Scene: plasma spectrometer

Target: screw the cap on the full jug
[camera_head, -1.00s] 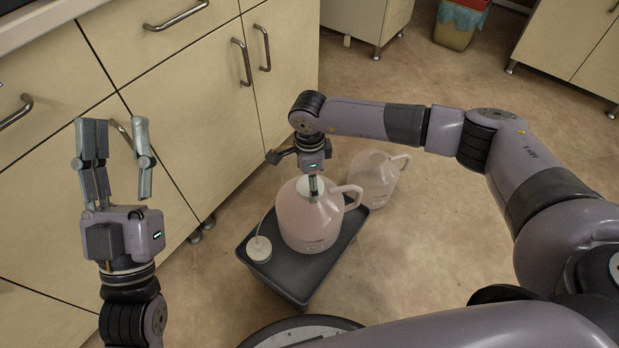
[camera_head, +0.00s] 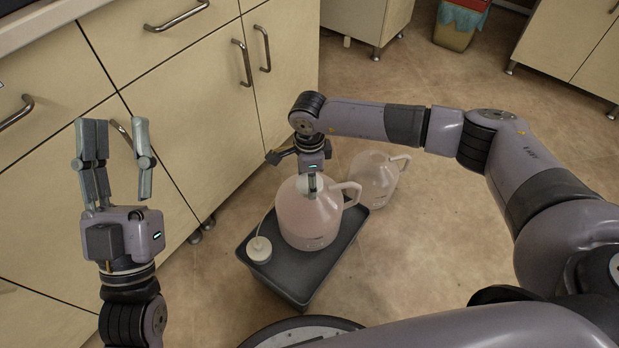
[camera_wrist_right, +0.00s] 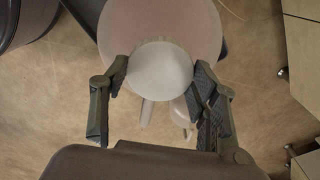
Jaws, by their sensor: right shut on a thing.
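The full jug (camera_head: 306,222), pinkish with a handle on its right, stands upright in a dark grey tray (camera_head: 287,287) on the floor. A white cap (camera_wrist_right: 160,69) sits at the jug's mouth, seen from above in the right wrist view. My right gripper (camera_wrist_right: 158,78) is shut on the cap, with fingers on both sides of it; in the head view the gripper (camera_head: 312,180) points down over the jug's top. The thread under the cap is hidden. My left gripper (camera_head: 118,160) is open and empty, raised in front of the cabinets.
A second jug (camera_head: 373,178) stands on the floor behind the tray. A white cap with a thin tube (camera_head: 259,248) lies in the tray's left corner. Cabinets (camera_head: 190,90) with handles border the left. The floor to the right is clear.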

